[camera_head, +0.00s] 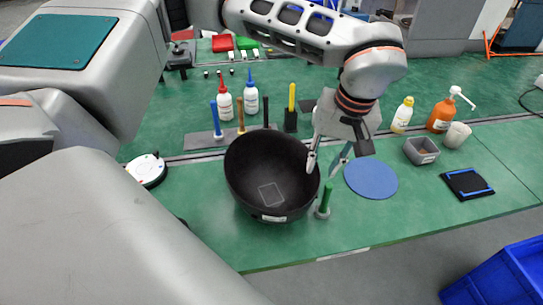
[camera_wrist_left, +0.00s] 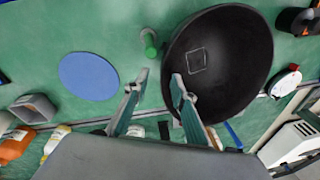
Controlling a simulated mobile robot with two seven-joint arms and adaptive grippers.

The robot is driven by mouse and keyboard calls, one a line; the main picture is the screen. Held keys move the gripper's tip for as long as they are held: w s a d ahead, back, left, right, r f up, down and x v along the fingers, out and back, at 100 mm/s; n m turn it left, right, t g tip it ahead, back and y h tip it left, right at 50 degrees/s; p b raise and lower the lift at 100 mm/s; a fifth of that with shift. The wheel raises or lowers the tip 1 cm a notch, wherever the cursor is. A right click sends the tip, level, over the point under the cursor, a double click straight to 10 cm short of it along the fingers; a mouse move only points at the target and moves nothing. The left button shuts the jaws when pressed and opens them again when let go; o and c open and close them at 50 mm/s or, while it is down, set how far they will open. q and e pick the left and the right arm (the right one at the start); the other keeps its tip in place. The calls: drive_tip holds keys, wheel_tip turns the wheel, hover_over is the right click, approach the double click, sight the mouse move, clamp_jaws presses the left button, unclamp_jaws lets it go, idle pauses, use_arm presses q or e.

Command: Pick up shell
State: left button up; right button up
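The shell is a black, bowl-like half dome (camera_head: 262,168), open side up, on the green table in the middle of the head view. A square outline marks its inside bottom and a small label sits on its front. It also shows in the left wrist view (camera_wrist_left: 225,60). My left gripper (camera_head: 322,168) is open and empty at the shell's right rim. In the left wrist view, one finger of the gripper (camera_wrist_left: 159,76) overlaps the shell's inside and the other lies outside it, with the rim between them in the picture. Whether they touch it, I cannot tell. My right gripper is not in view.
A green post (camera_head: 325,198) stands close to the shell's right front. A blue disc (camera_head: 371,179) lies to the right, with a grey bin (camera_head: 421,150) beyond. Colored posts and bottles (camera_head: 224,103) stand behind. A white round device (camera_head: 147,170) sits at left.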

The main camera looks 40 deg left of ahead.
sight(315, 175)
use_arm(q)
drive_tip(key=f, duration=0.2)
drive_tip(key=a+f, duration=0.1)
drive_tip(key=shift+s+a+f, duration=0.1)
drive_tip(key=shift+s+f, duration=0.15)
drive_tip(key=shift+f, duration=0.5)
clamp_jaws()
